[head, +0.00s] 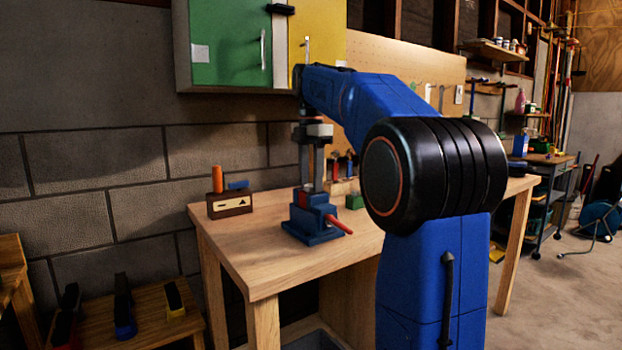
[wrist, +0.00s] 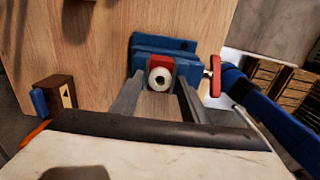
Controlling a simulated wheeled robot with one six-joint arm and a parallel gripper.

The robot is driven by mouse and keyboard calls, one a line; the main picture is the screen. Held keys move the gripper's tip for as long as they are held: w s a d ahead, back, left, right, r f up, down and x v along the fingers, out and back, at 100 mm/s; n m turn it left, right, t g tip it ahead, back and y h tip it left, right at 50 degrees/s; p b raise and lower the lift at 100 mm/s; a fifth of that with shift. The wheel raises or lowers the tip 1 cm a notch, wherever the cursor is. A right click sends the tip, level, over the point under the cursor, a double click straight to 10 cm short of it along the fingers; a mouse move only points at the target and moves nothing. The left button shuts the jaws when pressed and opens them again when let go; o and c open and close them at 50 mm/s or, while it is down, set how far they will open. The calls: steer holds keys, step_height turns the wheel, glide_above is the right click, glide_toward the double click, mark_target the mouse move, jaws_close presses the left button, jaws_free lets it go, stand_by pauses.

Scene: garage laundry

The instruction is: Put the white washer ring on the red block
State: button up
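The white washer ring (wrist: 160,77) lies flat against the top of the red block (wrist: 161,61) in the wrist view, its dark hole facing me. The block sits in the blue vise (wrist: 150,43); the vise (head: 312,232) also shows on the workbench in the head view. My gripper (wrist: 161,84) points down over the vise, with one finger on each side of the ring and visible gaps between. It is open. In the head view my gripper (head: 312,185) reaches down to the vise, and I cannot make out the ring there.
The vise's red handle (head: 340,224) sticks out to the right. A dark wooden box (head: 229,204) with an orange item stands at the workbench's left. A green block (head: 354,202) is right of the vise. The wooden workbench top (head: 262,255) is clear in front.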

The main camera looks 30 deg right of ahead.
steer(key=shift+r, duration=0.1)
step_height(320, 180, up, 8)
steer(key=shift+f, duration=0.2)
stand_by(0.5)
stand_by(0.5)
